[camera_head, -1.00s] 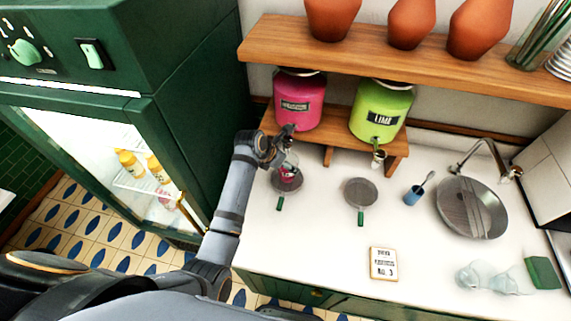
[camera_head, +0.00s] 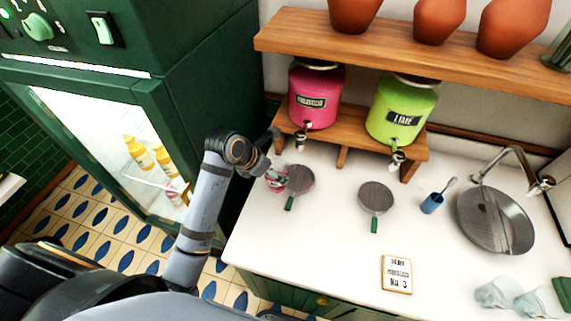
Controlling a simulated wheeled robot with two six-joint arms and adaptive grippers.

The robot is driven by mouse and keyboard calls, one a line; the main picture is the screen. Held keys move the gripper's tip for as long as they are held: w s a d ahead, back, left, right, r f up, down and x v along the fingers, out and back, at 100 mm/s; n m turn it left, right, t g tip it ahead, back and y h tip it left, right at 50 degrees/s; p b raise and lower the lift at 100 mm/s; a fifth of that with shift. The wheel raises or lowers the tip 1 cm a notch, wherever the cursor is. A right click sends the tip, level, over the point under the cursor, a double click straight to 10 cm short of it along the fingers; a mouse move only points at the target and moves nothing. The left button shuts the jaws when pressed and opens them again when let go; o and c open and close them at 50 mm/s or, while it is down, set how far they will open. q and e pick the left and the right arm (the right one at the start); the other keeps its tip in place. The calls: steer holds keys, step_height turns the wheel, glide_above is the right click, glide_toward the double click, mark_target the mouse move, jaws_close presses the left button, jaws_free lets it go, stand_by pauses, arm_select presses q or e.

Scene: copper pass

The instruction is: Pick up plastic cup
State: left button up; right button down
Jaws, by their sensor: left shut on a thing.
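My left gripper (camera_head: 275,172) is shut on a small clear plastic cup (camera_head: 277,182) with something pink in it. It holds the cup at the left edge of a round grey strainer-like disc with a green handle (camera_head: 300,180). The gripper and arm partly hide the cup, and I cannot tell how high above the counter it is. My right gripper is not in view.
A pink dispenser (camera_head: 314,98) and a lime dispenser (camera_head: 402,112) stand on a wooden stand behind. A second disc (camera_head: 376,197), blue cup (camera_head: 431,204), sink (camera_head: 492,222), card (camera_head: 397,274) and pale cups (camera_head: 495,293) are on the counter. A green fridge (camera_head: 205,95) stands left.

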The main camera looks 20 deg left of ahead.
arm_select(q)
steer(key=s+a, duration=0.4)
steer(key=s, duration=0.3)
steer(key=shift+a+p, duration=0.3)
steer(key=shift+a, duration=0.1)
steer(key=shift+s, duration=0.2)
stand_by(1.4)
steer(key=shift+f, duration=0.1)
